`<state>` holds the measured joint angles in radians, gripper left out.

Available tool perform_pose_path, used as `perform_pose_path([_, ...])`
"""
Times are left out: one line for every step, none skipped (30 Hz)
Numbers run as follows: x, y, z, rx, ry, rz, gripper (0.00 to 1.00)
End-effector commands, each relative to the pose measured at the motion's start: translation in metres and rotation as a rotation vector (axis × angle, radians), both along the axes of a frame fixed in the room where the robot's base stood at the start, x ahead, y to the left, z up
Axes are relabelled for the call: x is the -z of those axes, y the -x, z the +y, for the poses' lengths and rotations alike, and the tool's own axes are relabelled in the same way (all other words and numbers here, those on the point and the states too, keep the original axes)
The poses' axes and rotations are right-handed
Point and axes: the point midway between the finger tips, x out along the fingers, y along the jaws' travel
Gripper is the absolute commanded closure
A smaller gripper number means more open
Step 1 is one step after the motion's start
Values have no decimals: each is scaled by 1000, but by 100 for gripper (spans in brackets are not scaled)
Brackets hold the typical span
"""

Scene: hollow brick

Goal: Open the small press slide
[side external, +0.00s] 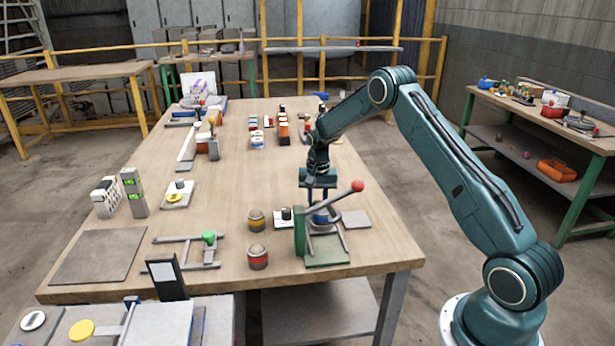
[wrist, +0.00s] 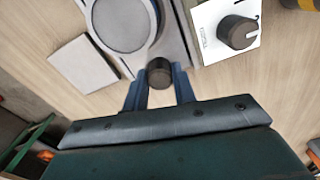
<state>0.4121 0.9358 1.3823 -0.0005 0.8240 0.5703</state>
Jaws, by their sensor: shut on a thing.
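The small press (side external: 299,232) stands near the front right of the table, with a green upright, a green base and a lever ending in a red ball (side external: 357,186). In the wrist view, its grey part with a round disc (wrist: 122,24) shows at the top. My gripper (side external: 320,208) reaches down into the press from above. In the wrist view, my gripper's blue fingers (wrist: 160,90) stand on both sides of a dark round knob (wrist: 160,70) at the edge of the grey part and are shut on it. The slide's travel is hidden by my gripper and the lever.
A white plate with a black dial (side external: 286,215) lies left of the press; it also shows in the wrist view (wrist: 205,48). A flat grey square (side external: 356,219) lies to the right. Two banded jars (side external: 257,257) stand farther left. Bare table lies behind the press.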

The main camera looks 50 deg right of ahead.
Motion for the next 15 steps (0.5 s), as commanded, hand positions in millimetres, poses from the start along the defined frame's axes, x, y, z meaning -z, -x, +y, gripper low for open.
perform_pose_path([-1, -1, 0, -1, 1, -3, 68])
perform_pose_path([-1, -1, 0, -1, 1, -3, 62])
perform_pose_path([-1, 0, 0, -1, 1, -2, 54])
perform_pose_path([-1, 0, 0, -1, 1, -2, 51])
perform_pose_path([-1, 0, 0, -1, 1, -2, 51])
perform_pose_path([-1, 0, 0, -1, 1, -2, 51])
perform_pose_path([-1, 0, 0, -1, 1, -2, 51])
perform_pose_path([0, 0, 0, -1, 0, -1, 51])
perform_pose_path([0, 0, 0, -1, 0, -1, 51])
perform_pose_path([0, 0, 0, -1, 1, -1, 51])
perform_pose_path([0, 0, 0, -1, 1, -1, 51])
perform_pose_path([-1, 0, 0, -1, 1, -1, 51])
perform_pose_path([-1, 0, 0, -1, 1, -1, 51])
perform_pose_path([-1, 0, 0, -1, 1, -1, 51])
perform_pose_path([-2, 0, 0, -1, 1, -1, 51])
